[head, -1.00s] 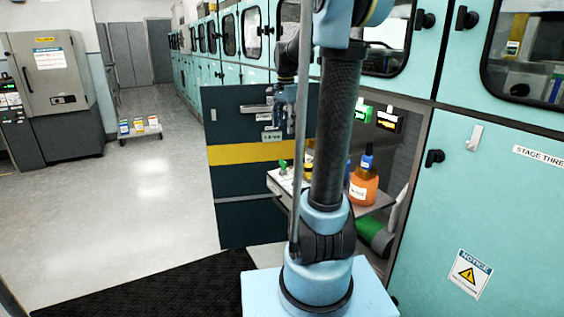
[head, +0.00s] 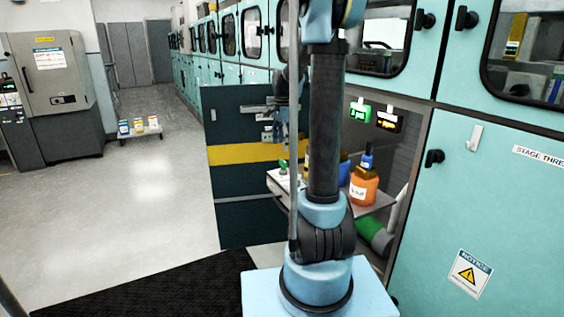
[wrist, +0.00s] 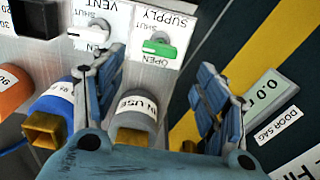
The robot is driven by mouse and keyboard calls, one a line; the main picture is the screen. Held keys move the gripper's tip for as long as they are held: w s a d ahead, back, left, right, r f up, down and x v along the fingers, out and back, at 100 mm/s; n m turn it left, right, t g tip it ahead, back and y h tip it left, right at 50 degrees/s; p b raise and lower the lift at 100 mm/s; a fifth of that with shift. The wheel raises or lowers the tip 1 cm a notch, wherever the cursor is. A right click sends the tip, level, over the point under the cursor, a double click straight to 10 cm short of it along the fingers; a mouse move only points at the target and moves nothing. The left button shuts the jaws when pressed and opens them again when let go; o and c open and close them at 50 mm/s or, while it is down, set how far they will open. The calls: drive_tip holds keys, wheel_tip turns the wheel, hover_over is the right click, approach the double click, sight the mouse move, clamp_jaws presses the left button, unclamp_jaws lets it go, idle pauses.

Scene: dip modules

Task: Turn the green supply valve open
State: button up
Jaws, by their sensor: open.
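The green supply valve handle (wrist: 160,48) is in the upper middle of the wrist view, on a pale panel under an upside-down SUPPLY label. It lies roughly level across the picture, with SHUT lettering above it and OPEN lettering below. My gripper (wrist: 160,63) is open, its two blue fingers spread wide with nothing held between them. The left fingertip shows just below and left of the handle, the right one farther off to the right. I cannot tell the distance in depth. In the head view my gripper (head: 270,118) is partly hidden behind my arm, in front of the dark door.
A white vent valve (wrist: 90,37) sits left of the supply valve. A grey IN USE bottle (wrist: 135,112) and a blue bottle (wrist: 62,97) stand close by the left finger. The dark door (head: 235,175) with a yellow stripe stands open. An orange bottle (head: 364,186) is on the shelf.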

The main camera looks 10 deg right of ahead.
sight(283, 161)
wheel_tip(283, 161, down, 8)
drive_tip(key=shift+f, duration=0.15)
idle(0.3)
